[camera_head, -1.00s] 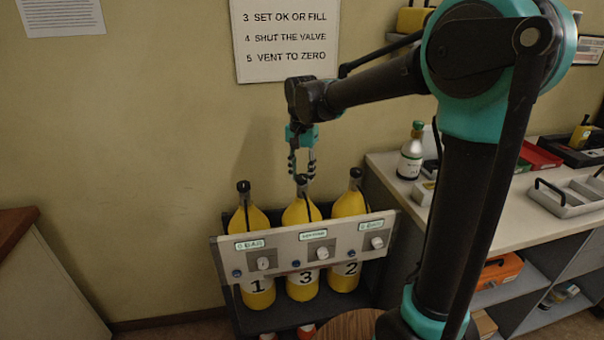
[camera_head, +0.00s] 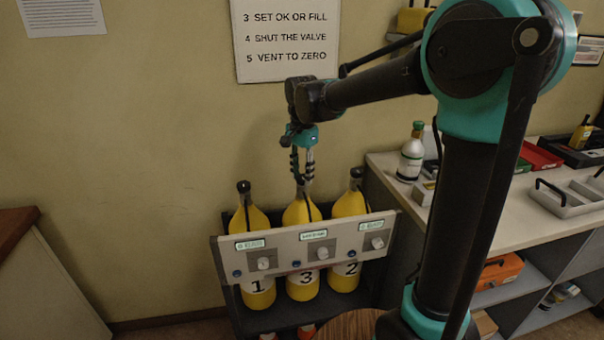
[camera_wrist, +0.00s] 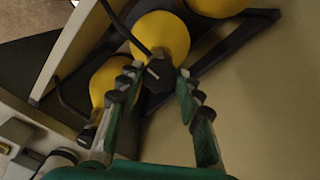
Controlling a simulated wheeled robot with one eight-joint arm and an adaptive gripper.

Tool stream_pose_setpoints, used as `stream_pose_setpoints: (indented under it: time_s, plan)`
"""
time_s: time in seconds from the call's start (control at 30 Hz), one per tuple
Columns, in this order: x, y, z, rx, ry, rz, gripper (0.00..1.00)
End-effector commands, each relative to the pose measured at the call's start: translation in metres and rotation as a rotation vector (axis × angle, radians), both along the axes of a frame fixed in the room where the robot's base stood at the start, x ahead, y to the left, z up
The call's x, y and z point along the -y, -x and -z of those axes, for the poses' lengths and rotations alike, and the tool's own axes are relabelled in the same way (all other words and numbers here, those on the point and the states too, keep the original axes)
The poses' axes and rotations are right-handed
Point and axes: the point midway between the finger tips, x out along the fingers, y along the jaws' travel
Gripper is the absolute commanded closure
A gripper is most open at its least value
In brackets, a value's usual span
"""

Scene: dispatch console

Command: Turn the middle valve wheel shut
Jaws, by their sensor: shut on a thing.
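Three yellow cylinders stand in a dark rack, numbered 1, 3 and 2 from left to right, each with a dark valve wheel on top. The middle cylinder (camera_head: 300,212) carries the middle valve wheel (camera_wrist: 158,76), a dark knob with a pale line across it. My gripper (camera_head: 302,180) points down over this cylinder and is shut on the wheel, a finger on each side. In the head view the fingers hide most of the wheel. The left valve wheel (camera_head: 243,187) and right valve wheel (camera_head: 356,173) stand free to either side.
A grey panel (camera_head: 285,248) with knobs and small displays crosses the cylinders' front. A hose (camera_wrist: 122,28) curves near the middle wheel. The wall is close behind. A counter (camera_head: 480,215) with a bottle (camera_head: 411,155) stands to the right.

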Motion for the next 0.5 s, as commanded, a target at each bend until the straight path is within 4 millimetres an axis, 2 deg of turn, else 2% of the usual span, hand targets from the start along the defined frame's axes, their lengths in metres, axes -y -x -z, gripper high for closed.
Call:
stream_pose_setpoints:
  time_s: [0.1, 0.13, 0.3, 0.5]
  plan:
    - [-0.0002, -0.0003, -0.0003, 0.001, -0.001, 0.0, 0.94]
    - [-0.0002, -0.0003, -0.0003, 0.001, -0.001, 0.0, 0.64]
    - [-0.0002, -0.0002, -0.0002, 0.001, -0.001, 0.0, 0.44]
    - [-0.0001, -0.0001, -0.0001, 0.0, 0.0, -0.001, 0.44]
